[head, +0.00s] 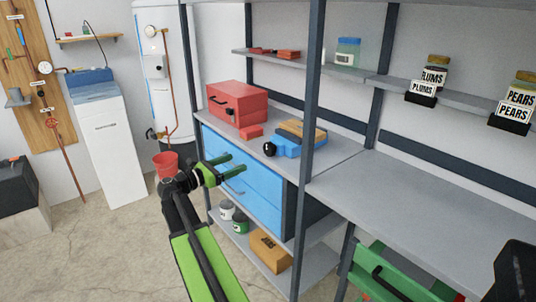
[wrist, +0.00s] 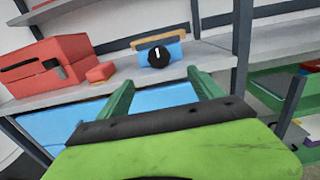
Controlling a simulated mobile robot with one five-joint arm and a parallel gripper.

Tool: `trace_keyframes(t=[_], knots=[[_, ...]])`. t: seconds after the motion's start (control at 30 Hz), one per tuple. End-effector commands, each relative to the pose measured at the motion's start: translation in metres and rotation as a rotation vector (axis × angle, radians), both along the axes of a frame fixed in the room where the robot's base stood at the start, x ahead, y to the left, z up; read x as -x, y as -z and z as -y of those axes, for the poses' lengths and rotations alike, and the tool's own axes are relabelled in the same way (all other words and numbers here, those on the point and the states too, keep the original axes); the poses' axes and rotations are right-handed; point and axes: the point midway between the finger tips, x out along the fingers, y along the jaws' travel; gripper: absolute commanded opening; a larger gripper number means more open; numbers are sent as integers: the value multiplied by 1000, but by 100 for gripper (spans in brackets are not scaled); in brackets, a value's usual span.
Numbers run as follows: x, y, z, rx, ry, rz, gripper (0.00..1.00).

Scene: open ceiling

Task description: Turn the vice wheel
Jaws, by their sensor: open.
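The blue vice (head: 292,147) sits on the grey shelf, with a tan wooden piece (head: 302,129) on top. Its black wheel (head: 269,149) faces outward on the near side. In the wrist view the wheel (wrist: 159,54) shows a white mark pointing nearly straight up. My gripper (head: 236,162) is open and empty, with green fingers pointing toward the vice. In the wrist view the wheel appears beyond and between the fingertips (wrist: 161,78), apart from them. Nothing hides the wheel.
A red toolbox (head: 238,104) and a small red block (head: 250,132) stand left of the vice. A dark shelf post (head: 313,110) rises to its right. A blue drawer front (head: 255,195) lies below the shelf. Paint cans and a box sit lower.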

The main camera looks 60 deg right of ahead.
Motion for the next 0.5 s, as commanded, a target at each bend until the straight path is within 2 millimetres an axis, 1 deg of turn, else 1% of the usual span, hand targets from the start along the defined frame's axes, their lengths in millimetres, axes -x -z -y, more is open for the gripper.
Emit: trace_keyframes(t=[0.03, 0.3, 0.5], knots=[[4, 0, 11, -1, 4, 1, 76], [25, 0, 75, -1, 4, 3, 76], [39, 1, 119, -1, 2, 3, 76]])
